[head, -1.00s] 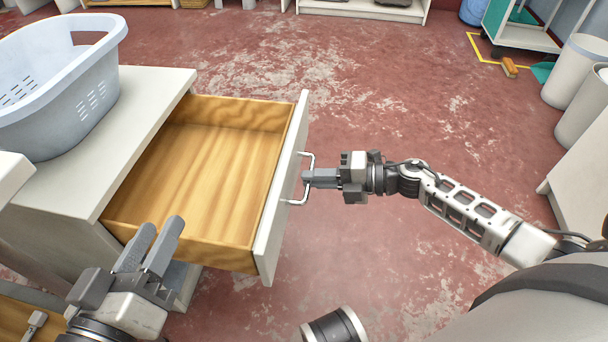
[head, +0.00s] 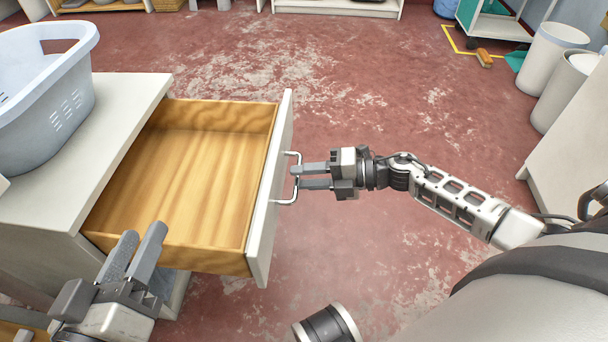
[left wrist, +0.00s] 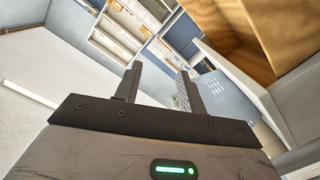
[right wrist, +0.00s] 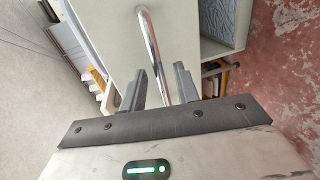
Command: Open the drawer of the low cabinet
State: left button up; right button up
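The low cabinet (head: 128,100) is white, with its drawer (head: 190,180) pulled far out and its empty wooden inside showing. The white drawer front (head: 268,195) carries a metal bar handle (head: 289,200). My right gripper (head: 298,176) is at the handle with its fingers apart. In the right wrist view the handle bar (right wrist: 152,45) runs between the two open fingers (right wrist: 158,85). My left gripper (head: 143,240) is open and empty, in front of the drawer's near side in the head view. Its spread fingers also show in the left wrist view (left wrist: 160,80).
A pale blue laundry basket (head: 45,105) stands on the cabinet top. White bins (head: 550,60) and a white unit (head: 575,150) stand at the right. The red floor (head: 400,110) beyond my right gripper is clear.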

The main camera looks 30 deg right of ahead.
pick_arm(q)
jog(key=a+f+m+g+y+p, duration=0.1)
jog(key=p, duration=0.2)
jog(key=shift+f, duration=0.3)
pick_arm(e)
jog(key=v, duration=1.5)
jog(key=shift+d, duration=0.2)
jog(key=shift+r, duration=0.1)
